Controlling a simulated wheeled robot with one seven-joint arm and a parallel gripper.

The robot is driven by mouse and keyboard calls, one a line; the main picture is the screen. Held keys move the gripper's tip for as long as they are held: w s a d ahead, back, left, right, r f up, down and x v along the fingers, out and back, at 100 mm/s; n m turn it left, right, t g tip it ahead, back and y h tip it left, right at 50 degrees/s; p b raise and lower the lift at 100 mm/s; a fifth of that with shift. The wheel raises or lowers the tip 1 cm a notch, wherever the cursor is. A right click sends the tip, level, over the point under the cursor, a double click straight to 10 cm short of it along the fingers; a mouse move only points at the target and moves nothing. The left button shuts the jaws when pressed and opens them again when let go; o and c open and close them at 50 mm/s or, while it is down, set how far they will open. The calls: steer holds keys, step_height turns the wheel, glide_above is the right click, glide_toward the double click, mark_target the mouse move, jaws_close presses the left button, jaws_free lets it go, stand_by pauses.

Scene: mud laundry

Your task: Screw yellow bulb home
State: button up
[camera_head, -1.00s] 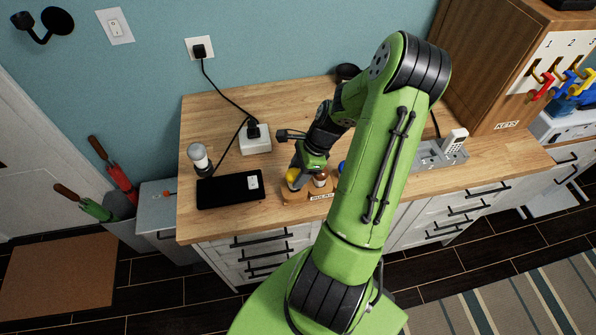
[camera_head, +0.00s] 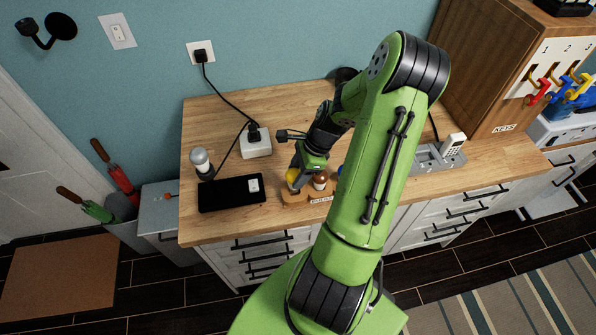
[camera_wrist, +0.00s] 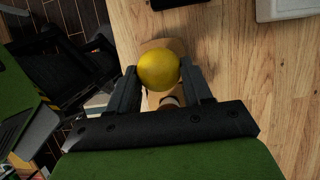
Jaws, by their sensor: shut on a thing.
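The yellow bulb (camera_head: 293,175) is at the left end of a small wooden holder (camera_head: 296,198) near the counter's front edge. In the wrist view the yellow bulb (camera_wrist: 159,70) sits between the two dark fingers of my gripper (camera_wrist: 158,84), which is shut on it. My gripper also shows in the head view (camera_head: 302,172), low over the holder. The bulb's base is hidden, so I cannot tell whether it is seated in the holder. A brown-and-white bulb (camera_head: 320,180) stands in the holder just right of the yellow one.
A black flat box with a white switch (camera_head: 230,193) lies left of the holder. A lamp with a pale bulb (camera_head: 200,160) stands behind it. A white adapter (camera_head: 256,142) with a cord is at the back. A grey tray (camera_head: 438,157) is right of my arm.

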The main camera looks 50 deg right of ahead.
steer(key=shift+r+p, duration=2.5)
steer(key=shift+r, duration=0.35)
steer(key=shift+f, duration=0.1)
